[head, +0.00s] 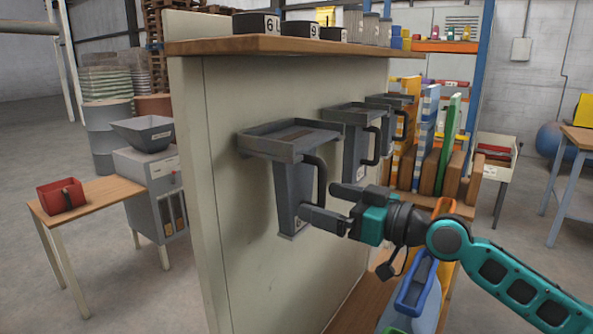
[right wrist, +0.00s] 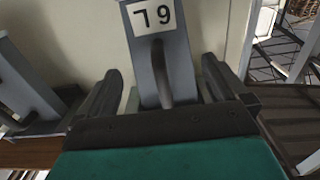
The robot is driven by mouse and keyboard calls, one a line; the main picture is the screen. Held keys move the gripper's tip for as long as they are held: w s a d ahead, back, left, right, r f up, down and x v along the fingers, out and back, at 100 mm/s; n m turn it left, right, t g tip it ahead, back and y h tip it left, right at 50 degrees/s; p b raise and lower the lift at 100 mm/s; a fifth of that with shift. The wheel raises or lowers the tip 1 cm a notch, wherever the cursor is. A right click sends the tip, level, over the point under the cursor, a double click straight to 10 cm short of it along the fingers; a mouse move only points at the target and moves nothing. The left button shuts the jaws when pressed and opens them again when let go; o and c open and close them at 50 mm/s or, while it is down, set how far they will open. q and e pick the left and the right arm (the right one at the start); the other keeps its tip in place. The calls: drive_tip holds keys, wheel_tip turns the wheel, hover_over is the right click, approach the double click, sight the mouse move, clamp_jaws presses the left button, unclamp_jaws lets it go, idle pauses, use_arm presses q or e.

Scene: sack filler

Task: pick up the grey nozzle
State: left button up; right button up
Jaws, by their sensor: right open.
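The nearest grey nozzle (head: 289,197) hangs upright on the side of a pale panel, with a wide tray-like top and a black loop handle (head: 321,178). Two more grey nozzles, a middle one (head: 354,150) and a far one (head: 386,122), hang further along. My left gripper is not in view.
The pale panel (head: 230,200) carries a wooden shelf (head: 240,43) with dark numbered containers (head: 257,23). Coloured boards (head: 447,135) stand behind my right arm. A blue scoop-like item (head: 415,288) lies below it. A small table (head: 100,200) with a red bin (head: 61,196) stands left.

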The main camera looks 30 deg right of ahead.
sight(304, 200)
drive_tip(key=x, duration=0.1)
drive_tip(key=p+x, duration=0.1)
drive_tip(key=x, duration=0.1)
drive_tip(key=p+x, duration=0.1)
drive_tip(key=shift+w+a+r, duration=0.2)
drive_tip(key=shift+w+r, duration=0.1)
drive_tip(key=shift+r, duration=0.1)
drive_tip(key=shift+w+a+f, duration=0.1)
drive_tip(key=shift+w+a, duration=0.1)
drive_tip(key=shift+w, duration=0.05)
drive_tip(key=c, duration=0.9)
drive_tip(key=shift+c, duration=0.5)
